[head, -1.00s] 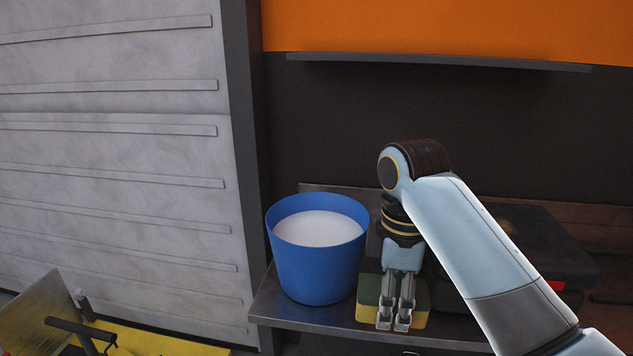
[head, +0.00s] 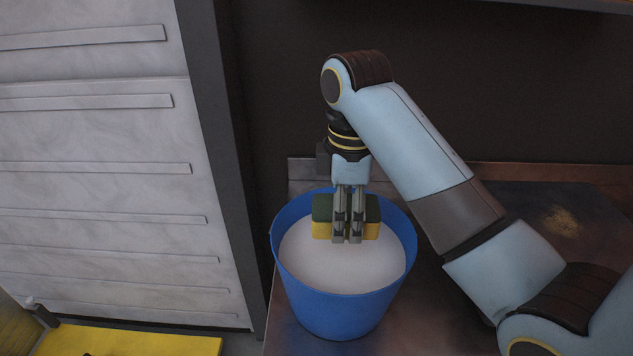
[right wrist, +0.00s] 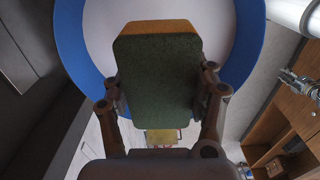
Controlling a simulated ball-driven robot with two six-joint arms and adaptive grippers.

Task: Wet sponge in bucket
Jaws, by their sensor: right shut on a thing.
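A blue bucket (head: 340,305) stands on the metal bench top and holds a whitish liquid (head: 330,270). My right gripper (head: 347,238) points down over the bucket's opening and is shut on a sponge (head: 319,222). The sponge is yellow with a dark green side. In the head view it overlaps the liquid near the far side; I cannot tell whether it touches the liquid. In the right wrist view, the sponge (right wrist: 158,85) sits between the two fingers, with the bucket's blue rim (right wrist: 245,50) around it. My left gripper is not in view.
The metal bench top (head: 460,325) extends to the right of the bucket, with a dark wall behind. A grey panelled shutter (head: 110,200) is on the left. A yellow surface (head: 130,340) lies low at the lower left.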

